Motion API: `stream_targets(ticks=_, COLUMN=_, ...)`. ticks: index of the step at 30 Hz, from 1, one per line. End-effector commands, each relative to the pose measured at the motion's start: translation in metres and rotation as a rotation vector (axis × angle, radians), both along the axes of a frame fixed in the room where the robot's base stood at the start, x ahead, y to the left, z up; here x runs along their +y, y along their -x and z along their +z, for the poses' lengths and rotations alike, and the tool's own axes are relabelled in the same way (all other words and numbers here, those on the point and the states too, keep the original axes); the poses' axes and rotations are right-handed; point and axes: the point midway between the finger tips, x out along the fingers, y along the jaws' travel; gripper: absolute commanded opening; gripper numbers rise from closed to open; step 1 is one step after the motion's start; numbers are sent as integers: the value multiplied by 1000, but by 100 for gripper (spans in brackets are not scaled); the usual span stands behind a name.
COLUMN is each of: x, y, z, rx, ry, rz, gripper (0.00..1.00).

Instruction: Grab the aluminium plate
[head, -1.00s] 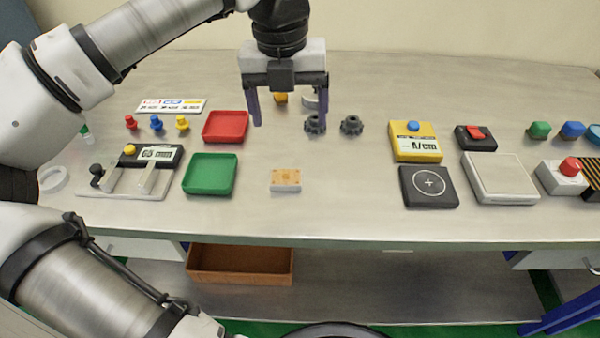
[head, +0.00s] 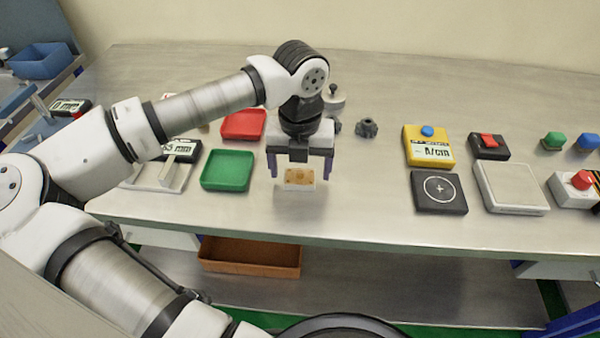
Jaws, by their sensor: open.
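The aluminium plate (head: 299,180) appears to be the small flat block lying near the front middle of the table. It has pale silvery sides and a tan top with small darker spots. My gripper (head: 299,170) points down right at it and is open. One finger shows to the left of the plate and the other to the right, with a small gap on each side. I cannot tell how high the fingertips are above the table. The plate's back edge is close under the gripper body.
A green tray (head: 228,170) and a red tray (head: 243,125) lie left of my gripper. A dark gear (head: 367,128) lies behind to the right. A yellow meter (head: 428,146), a black pad (head: 438,192) and a pale square plate (head: 511,187) are farther right. The table between is clear.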

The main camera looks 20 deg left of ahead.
Motion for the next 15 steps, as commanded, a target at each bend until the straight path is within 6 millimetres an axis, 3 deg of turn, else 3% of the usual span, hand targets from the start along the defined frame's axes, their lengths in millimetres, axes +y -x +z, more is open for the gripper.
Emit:
stream_targets(ticks=4, x=-1, y=1, z=-11, rx=1, ry=0, rz=0, gripper=82)
stream_targets(ticks=11, x=0, y=0, z=-13, rx=0, ry=0, rz=0, gripper=80)
stream_targets(ticks=15, x=0, y=0, z=-12, rx=0, ry=0, rz=0, gripper=62)
